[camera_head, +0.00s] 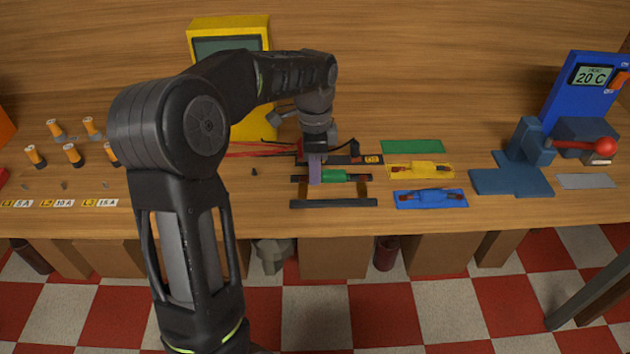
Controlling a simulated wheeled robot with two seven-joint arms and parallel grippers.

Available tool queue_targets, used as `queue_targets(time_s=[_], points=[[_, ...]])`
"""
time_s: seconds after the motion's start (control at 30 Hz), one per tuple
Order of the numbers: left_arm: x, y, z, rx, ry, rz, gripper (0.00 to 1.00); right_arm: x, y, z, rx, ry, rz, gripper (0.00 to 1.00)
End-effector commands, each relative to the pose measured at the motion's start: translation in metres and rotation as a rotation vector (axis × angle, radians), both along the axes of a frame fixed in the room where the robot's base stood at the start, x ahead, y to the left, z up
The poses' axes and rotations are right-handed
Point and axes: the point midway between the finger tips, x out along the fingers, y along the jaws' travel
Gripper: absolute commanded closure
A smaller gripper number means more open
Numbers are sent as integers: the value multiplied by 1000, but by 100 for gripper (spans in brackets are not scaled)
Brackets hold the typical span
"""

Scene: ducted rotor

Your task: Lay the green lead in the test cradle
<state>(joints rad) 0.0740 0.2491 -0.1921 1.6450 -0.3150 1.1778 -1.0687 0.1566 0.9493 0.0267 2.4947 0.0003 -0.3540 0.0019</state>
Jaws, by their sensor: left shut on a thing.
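My left gripper (315,178) points down over the bench, its pale purple finger shut on the green lead (336,176). The green lead has a green middle and dark ends and lies crosswise in the picture. It is at the test cradle (333,203), a dark frame with brown side pieces, over its far part. I cannot tell whether the lead rests on the cradle or hangs just above it. The finger hides part of the lead. My right gripper is not in view.
A bare green mat (413,146) lies behind the yellow lead (419,170) and blue lead (430,198) on their mats. A yellow meter (253,30) with red wires stands behind. A blue press (530,140) with a red knob is right. Orange-topped parts (73,154) stand left.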

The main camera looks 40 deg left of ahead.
Motion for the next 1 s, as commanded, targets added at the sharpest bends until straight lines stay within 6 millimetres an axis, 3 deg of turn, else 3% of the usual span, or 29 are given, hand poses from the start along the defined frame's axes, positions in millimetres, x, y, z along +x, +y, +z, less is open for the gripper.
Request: queue_targets(time_s=[0.17,0.43,0.83,0.87,1.0], points=[[0,0,-4,-1,1,0,100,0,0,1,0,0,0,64],[0,0,-36,-1,1,0,100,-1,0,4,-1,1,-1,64],[0,0,-42,0,-1,0,100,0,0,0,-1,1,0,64],[0,0,-40,0,-1,0,82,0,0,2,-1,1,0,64],[0,0,-40,0,0,0,75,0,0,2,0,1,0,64]])
